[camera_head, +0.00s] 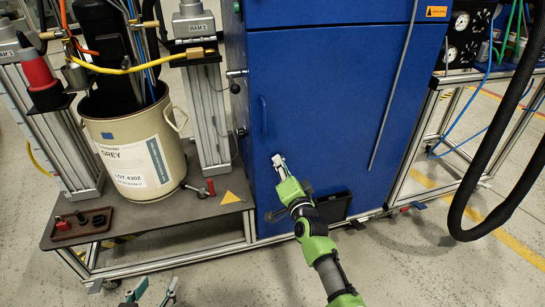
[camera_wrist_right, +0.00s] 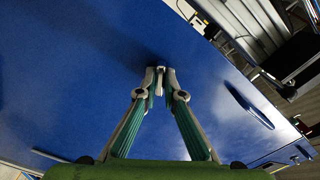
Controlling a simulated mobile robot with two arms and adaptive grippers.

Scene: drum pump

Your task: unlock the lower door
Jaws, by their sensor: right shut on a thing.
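The lower door (camera_head: 330,95) is the blue cabinet front, and it looks closed. It also fills much of the right wrist view (camera_wrist_right: 70,80). Its upright blue handle (camera_head: 264,114) is above my right gripper and shows at the right in the wrist view (camera_wrist_right: 248,105). My right gripper (camera_head: 278,160) is at the door's lower left, its fingertips (camera_wrist_right: 159,71) shut on a small pale part (camera_wrist_right: 160,68). The fingers hide most of that part, so I cannot tell its shape or turn. My left gripper (camera_head: 154,291) is at the bottom edge, its fingers apart and empty.
A beige drum (camera_head: 136,150) stands on a grey shelf (camera_head: 150,222) left of the cabinet, with a yellow triangle (camera_head: 230,198) near the shelf's edge. A thick black hose (camera_head: 515,190) hangs at the right. The floor before the cabinet is mostly clear.

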